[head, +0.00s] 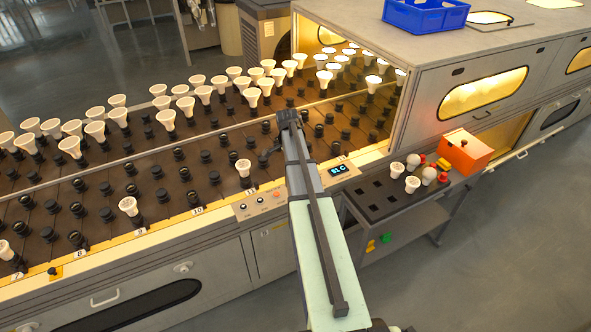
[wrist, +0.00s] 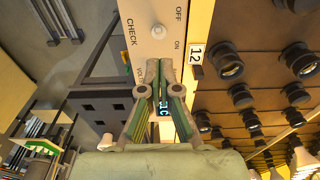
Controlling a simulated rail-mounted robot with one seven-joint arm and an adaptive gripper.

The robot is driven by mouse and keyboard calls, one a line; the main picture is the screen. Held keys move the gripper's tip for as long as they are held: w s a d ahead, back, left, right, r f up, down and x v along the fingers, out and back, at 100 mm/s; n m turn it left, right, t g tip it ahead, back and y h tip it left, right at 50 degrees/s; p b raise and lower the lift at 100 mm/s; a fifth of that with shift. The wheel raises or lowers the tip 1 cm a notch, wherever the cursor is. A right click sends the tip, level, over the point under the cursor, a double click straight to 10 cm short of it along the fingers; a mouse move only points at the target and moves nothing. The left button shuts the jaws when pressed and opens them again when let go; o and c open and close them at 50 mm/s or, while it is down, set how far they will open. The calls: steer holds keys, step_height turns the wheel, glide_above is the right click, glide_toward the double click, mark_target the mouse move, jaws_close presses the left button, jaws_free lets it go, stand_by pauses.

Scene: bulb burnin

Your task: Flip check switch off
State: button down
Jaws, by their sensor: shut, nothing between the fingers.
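The check switch (wrist: 158,31) is a small round whitish knob on a pale panel (wrist: 140,12). CHECK, OFF and ON are printed around it; I cannot tell which way the lever leans. My gripper (wrist: 160,66) is shut and empty over the panel, its fingertips a short way below the switch in the wrist view and apart from it in the picture. A small lit display (wrist: 164,104) shows between the fingers. In the head view the control panel (head: 250,210) lies left of my arm, and the display (head: 339,169) lies right of it. My fingertips are hidden there.
Racks of sockets (head: 110,190) with several white bulbs (head: 128,206) lie behind and left of the panel. A dark tray trolley (head: 375,208) with bulbs and an orange box (head: 465,152) stand right. A lit oven cabinet (head: 450,60) is behind. The floor at right is clear.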

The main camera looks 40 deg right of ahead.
steer(key=r, duration=0.2)
steer(key=a+r+p, duration=0.1)
steer(key=r, duration=0.1)
steer(key=shift+w+a+r, duration=0.1)
steer(key=shift+a, duration=0.05)
